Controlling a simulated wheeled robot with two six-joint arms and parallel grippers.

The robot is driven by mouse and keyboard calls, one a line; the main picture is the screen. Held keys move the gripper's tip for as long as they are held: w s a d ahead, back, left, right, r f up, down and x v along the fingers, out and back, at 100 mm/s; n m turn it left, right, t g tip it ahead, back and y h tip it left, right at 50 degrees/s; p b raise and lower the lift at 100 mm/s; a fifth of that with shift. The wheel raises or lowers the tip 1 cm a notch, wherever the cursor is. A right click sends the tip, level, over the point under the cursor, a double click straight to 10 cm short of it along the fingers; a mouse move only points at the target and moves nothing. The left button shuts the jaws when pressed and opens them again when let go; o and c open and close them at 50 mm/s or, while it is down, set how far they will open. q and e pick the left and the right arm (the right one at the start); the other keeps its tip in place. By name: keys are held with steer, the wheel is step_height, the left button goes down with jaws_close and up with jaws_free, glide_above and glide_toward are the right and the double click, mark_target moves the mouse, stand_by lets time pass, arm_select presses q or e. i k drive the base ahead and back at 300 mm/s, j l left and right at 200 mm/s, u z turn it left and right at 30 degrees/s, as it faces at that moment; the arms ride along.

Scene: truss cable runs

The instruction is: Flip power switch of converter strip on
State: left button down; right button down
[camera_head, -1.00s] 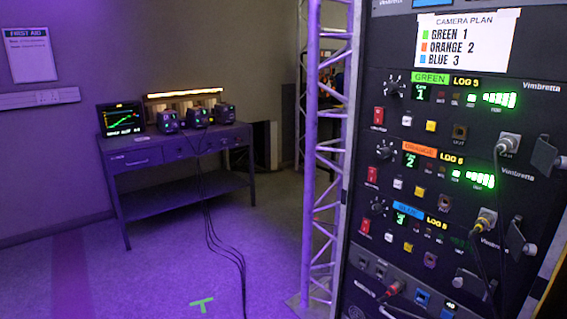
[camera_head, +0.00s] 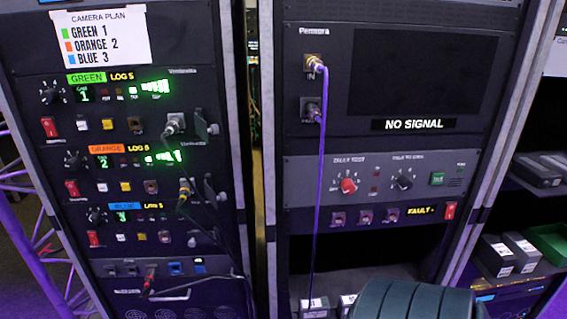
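Neither of my grippers is in view. No label reading "converter strip" is legible, so I cannot tell which panel it is. A grey panel (camera_head: 300,172) in the right rack has a red knob (camera_head: 348,186), a dark knob (camera_head: 404,179) and a green button (camera_head: 437,178). Below it, a row carries a lit FAULT display (camera_head: 421,211) and a red rocker switch (camera_head: 450,211). The left rack holds green-, orange- and blue-labelled units, with red rocker switches at the green unit (camera_head: 48,127), orange unit (camera_head: 72,188) and blue unit (camera_head: 94,239). Switch positions are too small to tell.
A NO SIGNAL monitor (camera_head: 418,68) sits above the grey panel. A purple cable (camera_head: 320,190) hangs down across the right rack's front. A dark ribbed rounded object (camera_head: 415,301) stands low in front. Shelves with boxes (camera_head: 508,254) are at the right.

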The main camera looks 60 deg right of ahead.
mark_target(449, 213)
steer(key=z, duration=2.45)
